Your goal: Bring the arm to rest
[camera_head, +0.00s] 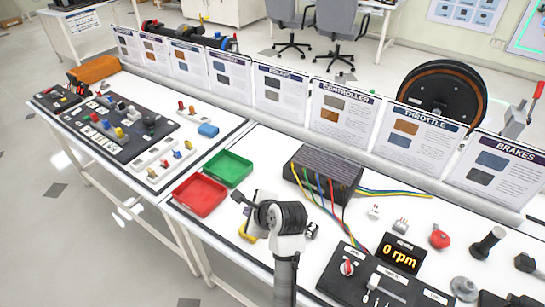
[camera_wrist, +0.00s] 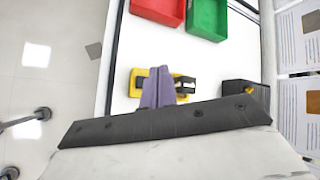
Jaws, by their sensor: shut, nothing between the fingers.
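My gripper (camera_wrist: 158,76) shows in the wrist view as narrow purple-grey fingers held together, with nothing between them. Its dark palm bar crosses the lower part of that view. In the head view my arm rises at the lower middle, in front of the white bench (camera_head: 262,158), and its bent end is above the bench's near edge. A yellow and black part (camera_wrist: 137,82) lies on the bench beneath my fingers in the wrist view, partly hidden by them. In the head view only a bit of its yellow (camera_head: 246,234) shows beside my arm.
A red tray (camera_head: 200,196) and a green tray (camera_head: 228,169) lie left of my arm. A dark finned controller box (camera_head: 322,174) with coloured wires stands behind it. Sign boards (camera_head: 342,110) line the back.

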